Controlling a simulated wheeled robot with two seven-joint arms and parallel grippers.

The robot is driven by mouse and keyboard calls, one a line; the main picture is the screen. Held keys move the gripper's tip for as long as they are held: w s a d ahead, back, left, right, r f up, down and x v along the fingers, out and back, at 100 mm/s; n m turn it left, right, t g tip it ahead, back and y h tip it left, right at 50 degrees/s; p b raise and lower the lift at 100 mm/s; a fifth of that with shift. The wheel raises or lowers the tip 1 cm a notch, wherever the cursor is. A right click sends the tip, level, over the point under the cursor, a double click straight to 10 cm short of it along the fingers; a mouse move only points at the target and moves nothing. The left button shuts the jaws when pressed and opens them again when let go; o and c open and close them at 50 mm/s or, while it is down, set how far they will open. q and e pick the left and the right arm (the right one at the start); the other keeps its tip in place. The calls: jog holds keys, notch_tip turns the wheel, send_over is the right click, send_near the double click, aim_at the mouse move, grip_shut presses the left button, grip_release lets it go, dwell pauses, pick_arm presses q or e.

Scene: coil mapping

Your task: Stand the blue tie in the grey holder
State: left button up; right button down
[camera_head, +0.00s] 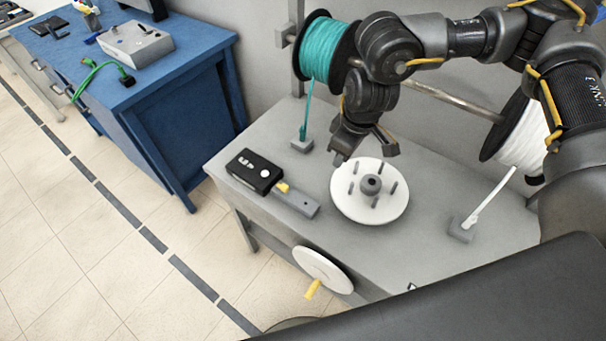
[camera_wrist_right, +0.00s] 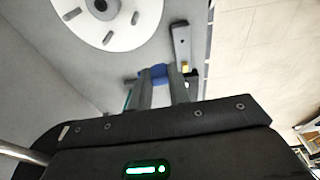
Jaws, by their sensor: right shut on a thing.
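My right gripper (camera_head: 341,155) is low over the grey table, just behind the white disc. In the right wrist view its fingers (camera_wrist_right: 161,80) are shut on the blue tie (camera_wrist_right: 155,74), of which only a short blue part shows between the fingertips. The tie cannot be made out in the head view. A grey bar-shaped piece (camera_head: 298,203), possibly the grey holder, lies on the table left of the disc; it also shows in the wrist view (camera_wrist_right: 181,42), apart from the fingers. My left gripper is not in view.
The white disc (camera_head: 346,207) with several grey pegs stands on the table (camera_head: 425,260). A black device (camera_head: 254,171) with a yellow part sits left. Teal (camera_head: 327,50) and white (camera_head: 522,132) spools hang behind; their strands reach grey blocks (camera_head: 301,145) (camera_head: 461,230).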

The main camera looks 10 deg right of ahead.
pick_arm(q)
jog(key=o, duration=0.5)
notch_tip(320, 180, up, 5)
jog(key=p, duration=0.4)
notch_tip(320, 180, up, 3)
jog(key=p, duration=0.3)
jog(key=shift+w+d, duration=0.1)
pick_arm(e)
jog(key=w+a+f+n+g, duration=0.1)
jog(key=a+f+n, duration=0.7)
jog(key=f+n, duration=0.2)
jog(key=shift+w+n+g+y, duration=0.35)
jog(key=shift+n+g+y, duration=0.05)
jog(key=shift+n, duration=0.5)
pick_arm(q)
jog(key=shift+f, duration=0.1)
pick_arm(e)
jog(key=shift+f, duration=0.15)
notch_tip(320, 180, down, 4)
jog(key=b, duration=0.5)
jog(key=shift+d+f, duration=0.1)
jog(key=shift+f, duration=0.1)
pick_arm(q)
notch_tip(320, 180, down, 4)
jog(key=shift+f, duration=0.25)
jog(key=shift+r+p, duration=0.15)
jog(key=shift+p, duration=0.15)
pick_arm(e)
jog(key=shift+r, duration=0.15)
